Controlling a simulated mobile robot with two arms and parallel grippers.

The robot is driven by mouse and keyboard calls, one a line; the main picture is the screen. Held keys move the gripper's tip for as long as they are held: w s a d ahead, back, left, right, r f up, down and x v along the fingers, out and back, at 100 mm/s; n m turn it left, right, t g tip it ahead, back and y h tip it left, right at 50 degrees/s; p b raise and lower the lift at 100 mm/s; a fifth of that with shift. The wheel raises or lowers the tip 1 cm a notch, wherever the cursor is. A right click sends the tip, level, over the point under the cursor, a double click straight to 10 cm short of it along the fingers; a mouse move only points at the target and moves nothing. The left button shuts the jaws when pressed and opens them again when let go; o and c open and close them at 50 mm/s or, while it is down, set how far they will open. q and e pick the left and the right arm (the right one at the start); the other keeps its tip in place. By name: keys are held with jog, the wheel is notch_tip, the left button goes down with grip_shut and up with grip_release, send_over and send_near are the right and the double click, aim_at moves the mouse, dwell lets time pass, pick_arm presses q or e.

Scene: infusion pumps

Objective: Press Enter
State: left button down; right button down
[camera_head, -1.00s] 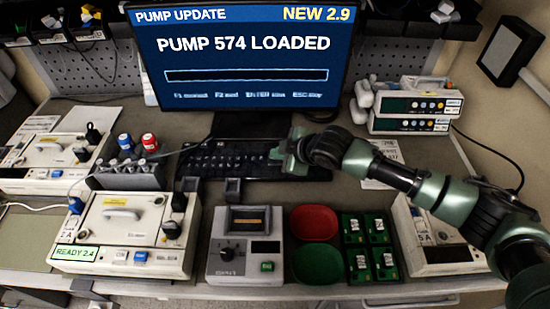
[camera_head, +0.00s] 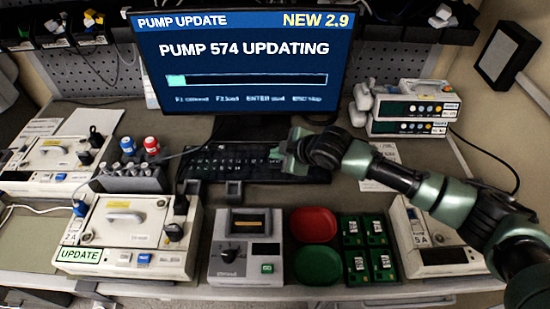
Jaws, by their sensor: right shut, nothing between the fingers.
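The black keyboard (camera_head: 230,161) lies on the bench below the monitor (camera_head: 247,60). My right gripper (camera_head: 284,156) is shut and empty, with its tips at the right part of the keyboard, over or on the keys there. The gripper hides the keys beneath it, and I cannot tell whether it touches them. The monitor reads "PUMP 574 UPDATING" above a bar filled a little at its left end. The pump at the front left (camera_head: 128,232) shows a green-edged "UPDATE" label. My left gripper is not in view.
A grey device with a knob (camera_head: 246,247), red (camera_head: 312,221) and green (camera_head: 317,258) dishes and several green boards (camera_head: 367,247) stand in front of the keyboard. Stacked pumps (camera_head: 413,107) stand at the back right. A rack with red and blue caps (camera_head: 130,178) stands left of the keyboard.

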aim_at(277, 164)
jog(key=shift+r, duration=0.1)
notch_tip(277, 164, up, 5)
jog(key=p, duration=0.5)
